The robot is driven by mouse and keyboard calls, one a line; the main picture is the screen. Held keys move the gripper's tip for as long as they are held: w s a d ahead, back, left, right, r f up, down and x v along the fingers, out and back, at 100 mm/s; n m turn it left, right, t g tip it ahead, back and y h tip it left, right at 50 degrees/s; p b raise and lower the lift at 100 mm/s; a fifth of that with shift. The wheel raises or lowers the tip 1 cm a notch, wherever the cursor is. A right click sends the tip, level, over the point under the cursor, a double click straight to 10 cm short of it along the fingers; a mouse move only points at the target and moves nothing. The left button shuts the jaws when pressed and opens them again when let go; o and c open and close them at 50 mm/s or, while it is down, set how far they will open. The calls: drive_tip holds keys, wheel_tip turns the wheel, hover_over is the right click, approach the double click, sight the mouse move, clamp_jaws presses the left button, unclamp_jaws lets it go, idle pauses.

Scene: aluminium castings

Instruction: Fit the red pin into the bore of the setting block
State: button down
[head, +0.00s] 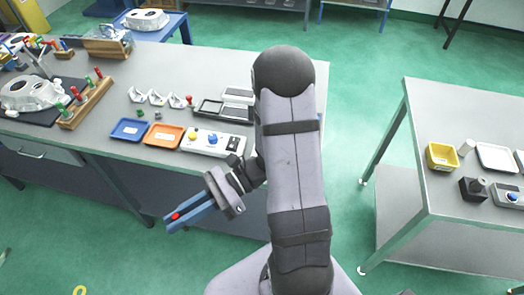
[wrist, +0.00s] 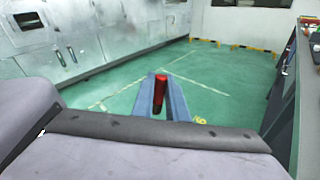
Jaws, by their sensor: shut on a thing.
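My gripper (head: 175,220) has long blue fingers and is shut on the red pin (head: 176,216). It hangs over the green floor in front of the left bench. A small dark block (head: 472,189) sits on the right table, far from my gripper. It may be the setting block; its bore cannot be made out at this size.
The left bench (head: 222,70) holds a blue tray (head: 130,130), an orange tray (head: 164,136), a control box (head: 213,141), white brackets and a wooden pin rack (head: 85,103). The right table (head: 440,215) holds a yellow bin (head: 441,156) and a white tray (head: 497,157). Open floor lies between them.

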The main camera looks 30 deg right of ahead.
drive_tip(key=s+d+r+n+g+h+p, duration=0.35)
drive_tip(key=s+d+n+g+h, duration=0.2)
drive_tip(key=s+n+g, duration=0.55)
drive_tip(key=w+d+r+n+g+h, duration=0.15)
drive_tip(key=d+n+g+h, duration=0.35)
drive_tip(key=d, duration=0.5)
drive_tip(key=w+d+f+n+h+b, duration=0.3)
drive_tip(key=w+d+n+h+b, duration=0.15)
drive_tip(key=d+n+h, duration=0.8)
drive_tip(key=w+d+f+n+t+h+b, duration=0.1)
drive_tip(key=w+d+n+t+h+b, duration=0.15)
drive_tip(key=w+n+t+h, duration=0.5)
drive_tip(key=w+d+f+n+t+h+b, duration=0.1)
drive_tip(key=w+n+t+h+b, duration=0.25)
drive_tip(key=w+t, duration=0.65)
drive_tip(key=shift+m+g, duration=0.45)
drive_tip(key=shift+g, duration=0.4)
drive_tip(key=shift+w+d+f+p, duration=0.1)
drive_tip(key=shift+w+f+p, duration=0.3)
drive_tip(key=shift+f, duration=1.2)
drive_tip(key=shift+w+d+f+p, duration=0.1)
drive_tip(key=shift+w+f+p, duration=0.3)
drive_tip(key=shift+f, duration=1.25)
drive_tip(key=shift+w+f+p, duration=0.25)
drive_tip(key=shift+f+p, duration=0.2)
drive_tip(key=shift+f, duration=1.15)
drive_tip(key=c, duration=1.7)
unclamp_jaws()
drive_tip(key=shift+c, duration=0.2)
